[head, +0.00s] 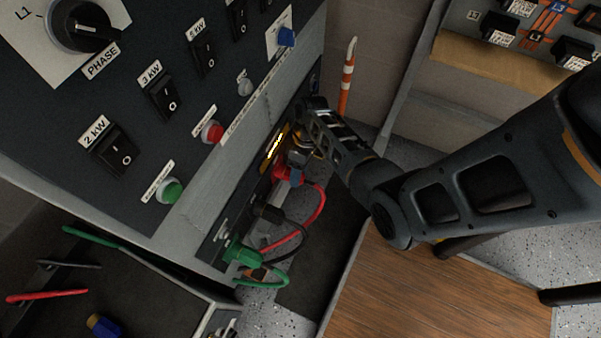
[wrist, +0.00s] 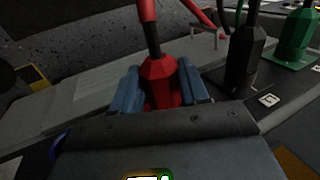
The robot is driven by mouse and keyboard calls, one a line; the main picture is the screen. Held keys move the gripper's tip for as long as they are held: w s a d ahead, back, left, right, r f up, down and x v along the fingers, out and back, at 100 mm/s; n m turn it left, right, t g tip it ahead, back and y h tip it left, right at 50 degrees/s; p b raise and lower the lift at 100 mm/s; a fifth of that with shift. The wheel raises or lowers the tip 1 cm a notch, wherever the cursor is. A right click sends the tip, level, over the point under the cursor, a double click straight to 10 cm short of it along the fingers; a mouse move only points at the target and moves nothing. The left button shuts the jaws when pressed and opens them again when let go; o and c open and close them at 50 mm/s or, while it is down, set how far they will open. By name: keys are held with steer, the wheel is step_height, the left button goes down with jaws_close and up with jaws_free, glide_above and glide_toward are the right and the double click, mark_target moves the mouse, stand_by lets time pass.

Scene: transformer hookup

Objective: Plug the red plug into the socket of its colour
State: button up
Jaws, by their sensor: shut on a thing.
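The red plug (wrist: 158,82) stands between the two blue fingers of my gripper (wrist: 160,90) in the wrist view, with its red cable running up and away. In the head view the red plug (head: 287,174) is close against the lower socket strip of the grey cabinet, and my gripper (head: 294,168) is shut on it. The plug's front end and the socket of its colour are hidden, so I cannot tell whether it is seated.
A black plug (head: 265,209) and a green plug (head: 242,254) sit on the same strip, nearer the front. Their cables loop beside the red one. A dark tray (head: 150,290) with loose leads stands at lower left. A wooden top (head: 440,290) lies at lower right.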

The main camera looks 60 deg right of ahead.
steer(key=o, duration=1.3)
steer(key=shift+r, duration=0.1)
steer(key=p+v, duration=0.5)
steer(key=v, duration=0.2)
stand_by(0.3)
steer(key=p+v, duration=0.1)
steer(key=v, duration=0.6)
steer(key=shift+r, duration=0.3)
